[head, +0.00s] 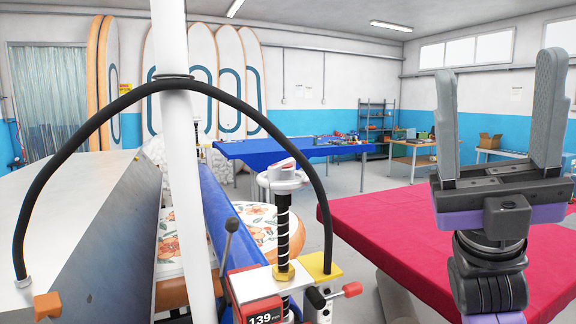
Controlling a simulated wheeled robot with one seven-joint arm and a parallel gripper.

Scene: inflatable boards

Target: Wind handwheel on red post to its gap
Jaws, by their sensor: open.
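A white handwheel (282,180) with a red part on top sits at the upper end of an upright black-and-white threaded screw (282,228), low in the middle of the head view. A brass nut (285,272) is at the screw's foot on a white plate. Below stands a red housing (247,287) with a display reading 139; the rest of the post is cut off by the frame edge. I cannot make out the gap. My gripper (499,80) is at the right, fingers pointing up, open and empty, well apart from the handwheel.
A white pole (182,150) and an arched black hose (300,130) stand close to the handwheel. A lever with a dark knob (231,225) is left of it. A red-covered table (400,230) lies right, a blue-covered table (290,150) behind. Boards (202,80) lean on the back wall.

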